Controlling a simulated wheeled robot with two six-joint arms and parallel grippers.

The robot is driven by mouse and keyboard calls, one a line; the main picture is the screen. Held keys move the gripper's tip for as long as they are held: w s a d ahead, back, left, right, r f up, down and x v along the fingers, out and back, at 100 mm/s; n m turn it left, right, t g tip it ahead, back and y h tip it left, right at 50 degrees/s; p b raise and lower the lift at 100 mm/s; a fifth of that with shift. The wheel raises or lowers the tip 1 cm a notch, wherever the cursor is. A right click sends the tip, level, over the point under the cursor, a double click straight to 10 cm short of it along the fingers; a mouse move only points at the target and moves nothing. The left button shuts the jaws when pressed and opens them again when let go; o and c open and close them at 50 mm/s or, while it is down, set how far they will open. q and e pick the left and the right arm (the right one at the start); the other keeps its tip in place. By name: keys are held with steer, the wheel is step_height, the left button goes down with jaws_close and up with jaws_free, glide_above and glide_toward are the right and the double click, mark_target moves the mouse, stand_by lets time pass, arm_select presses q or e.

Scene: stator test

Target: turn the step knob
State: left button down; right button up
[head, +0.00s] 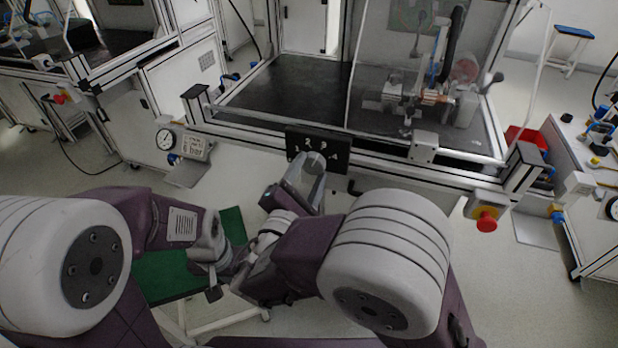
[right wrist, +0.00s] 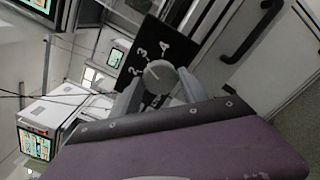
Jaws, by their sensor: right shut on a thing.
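The step knob (head: 315,158) is a round grey knob on a black plate (head: 338,147) with white numerals, on the front of the test bench. In the right wrist view the knob (right wrist: 160,77) has a pale mark on its face, on the side towards the 2 and 3; I cannot tell its exact setting. My right gripper (head: 307,174) is shut on the knob, with one finger on either side of it, as the right wrist view also shows (right wrist: 158,90). My left gripper (head: 213,288) is low over the green surface, away from the bench, and its jaws are unclear.
A pressure gauge (head: 165,139) with a 6 bar label is left of the plate. A red emergency button (head: 486,221) sticks out at the right. A black handle (right wrist: 253,33) is beside the plate. A green-topped stool (head: 160,284) stands below my left arm.

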steer(key=shift+m, duration=0.3)
steer(key=o, duration=1.4)
steer(key=shift+w+f, duration=0.1)
steer(key=v, duration=0.9)
steer(key=shift+d, duration=0.1)
